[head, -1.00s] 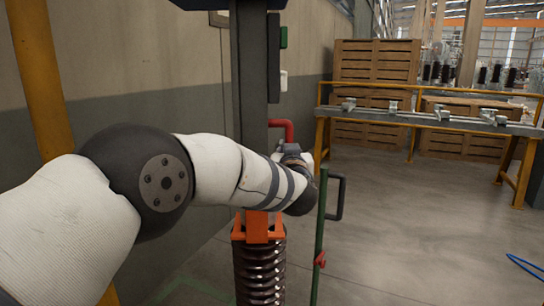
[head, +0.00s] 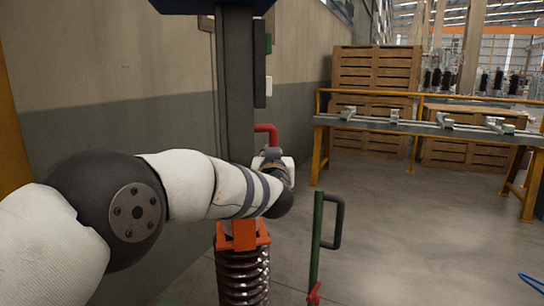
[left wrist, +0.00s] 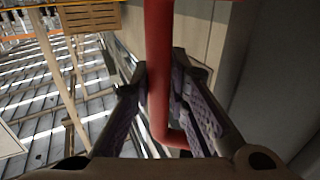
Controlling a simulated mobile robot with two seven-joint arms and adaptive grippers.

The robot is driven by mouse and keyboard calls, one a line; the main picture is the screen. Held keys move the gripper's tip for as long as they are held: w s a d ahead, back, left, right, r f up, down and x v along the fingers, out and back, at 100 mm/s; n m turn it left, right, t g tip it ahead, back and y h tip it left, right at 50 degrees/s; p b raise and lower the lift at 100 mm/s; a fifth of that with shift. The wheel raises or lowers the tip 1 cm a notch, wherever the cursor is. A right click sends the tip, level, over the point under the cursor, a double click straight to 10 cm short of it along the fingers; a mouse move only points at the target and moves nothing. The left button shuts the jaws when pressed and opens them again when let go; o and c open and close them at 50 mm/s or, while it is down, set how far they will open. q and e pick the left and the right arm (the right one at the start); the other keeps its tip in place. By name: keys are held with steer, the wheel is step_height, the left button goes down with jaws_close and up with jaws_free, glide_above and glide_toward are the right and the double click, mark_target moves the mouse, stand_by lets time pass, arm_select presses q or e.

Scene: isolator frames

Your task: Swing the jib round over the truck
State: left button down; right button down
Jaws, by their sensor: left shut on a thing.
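A dark upright post (head: 237,90) stands in the middle of the head view, its top out of view. A red bent handle (head: 266,129) sticks out from its right side. My left gripper (head: 272,160) is at that handle; its fingers are mostly hidden in the head view. In the left wrist view, my left gripper (left wrist: 160,98) has its two fingers on either side of the red handle (left wrist: 159,50), shut on it. A dark ribbed column (head: 243,278) with an orange bracket (head: 240,236) on top is below my forearm. I cannot identify a truck. My right gripper is not in view.
A green upright bar (head: 316,240) with a black loop handle (head: 338,222) stands close on the right. A yellow-legged bench (head: 420,125) and wooden crates (head: 375,70) are behind. A wall is on the left. The floor between bar and bench is clear.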

arm_select(q)
steer(key=shift+d+f, duration=0.15)
steer(key=shift+f, duration=0.05)
steer(key=c, duration=1.5)
jaws_free()
steer(key=shift+c, duration=0.2)
steer(key=shift+r, duration=0.1)
steer(key=s, duration=1.2)
steer(key=shift+d, duration=0.3)
